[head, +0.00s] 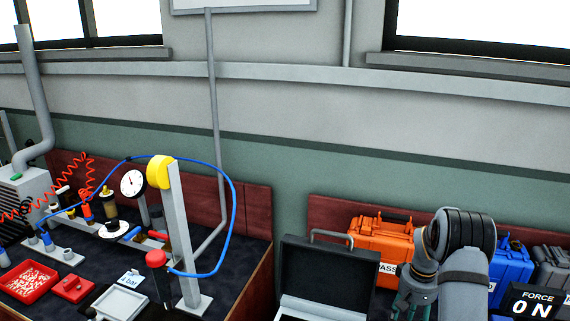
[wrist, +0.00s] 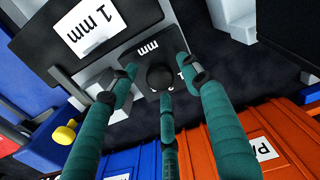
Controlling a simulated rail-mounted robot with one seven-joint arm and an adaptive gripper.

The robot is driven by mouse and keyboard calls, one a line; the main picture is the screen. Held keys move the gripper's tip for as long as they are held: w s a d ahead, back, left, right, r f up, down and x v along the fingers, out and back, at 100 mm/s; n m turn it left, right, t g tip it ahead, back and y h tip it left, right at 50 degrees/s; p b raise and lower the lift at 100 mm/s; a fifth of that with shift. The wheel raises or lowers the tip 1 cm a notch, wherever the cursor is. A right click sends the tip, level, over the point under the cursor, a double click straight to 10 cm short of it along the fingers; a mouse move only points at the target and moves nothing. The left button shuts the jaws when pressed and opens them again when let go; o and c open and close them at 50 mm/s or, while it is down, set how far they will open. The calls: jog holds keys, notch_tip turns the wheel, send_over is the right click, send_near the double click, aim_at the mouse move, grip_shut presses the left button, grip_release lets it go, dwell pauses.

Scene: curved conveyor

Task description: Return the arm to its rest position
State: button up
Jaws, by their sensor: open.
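My gripper (wrist: 160,72) shows in the wrist view with its teal fingers spread apart. No object is clearly held between them. A dark plate marked "mm" (wrist: 146,50) lies beyond the fingertips, and a round black knob-like shape is at its lower edge near the middle finger. I cannot tell whether a finger touches it. In the head view my arm reaches down at the lower right, in front of the orange case (head: 381,238). My gripper's teal part (head: 412,292) shows there, but its fingertips are cut off by the lower edge.
An open dark case (head: 335,270) stands left of my arm. A blue case (head: 512,262), a grey case (head: 553,265) and a force display reading 0 N (head: 538,303) are to its right. A gauge (head: 132,183), post (head: 182,235) and red tray (head: 28,280) occupy the left bench.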

jog(key=n+p, duration=0.1)
jog(key=n, duration=0.1)
jog(key=n+p, duration=0.1)
jog(key=n, duration=0.1)
jog(key=n+p, duration=0.2)
jog(key=shift+s+r, duration=0.1)
jog(key=shift+r, duration=0.25)
jog(key=n+p, duration=0.3)
jog(key=n, duration=0.1)
jog(key=shift+f, duration=0.15)
jog(key=shift+r+n+b, duration=0.2)
jog(key=shift+n+b, duration=0.1)
jog(key=shift+r, duration=0.4)
